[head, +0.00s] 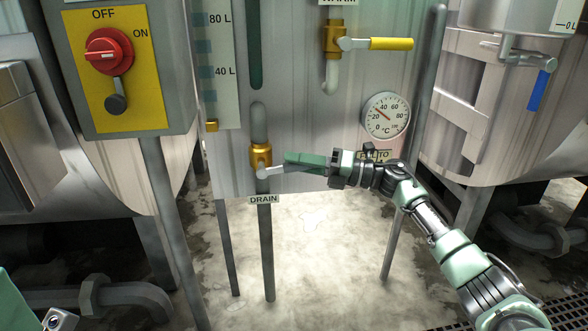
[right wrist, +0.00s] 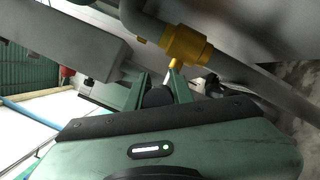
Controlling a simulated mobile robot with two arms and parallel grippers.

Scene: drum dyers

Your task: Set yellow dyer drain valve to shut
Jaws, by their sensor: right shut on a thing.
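The drain valve has a brass body (head: 261,156) on a vertical grey pipe, above a DRAIN label (head: 264,199) on the front of the middle steel dyer. Its lever (head: 272,171) points right, nearly level, across the pipe. My right gripper (head: 292,160) is shut on the lever, coming from the right, and hides most of it. In the right wrist view the brass valve body (right wrist: 187,45) is just beyond my fingers, and a dark grip (right wrist: 158,97) lies between them. My left gripper does not show; only a green piece of my left arm is at the lower left corner.
A switch box (head: 122,70) with a red OFF/ON knob stands at the left. Above right are a second valve with a yellow lever (head: 390,43) and a round thermometer (head: 386,115). Another dyer with a blue lever (head: 538,90) stands at the right. Thin legs frame the wet floor below.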

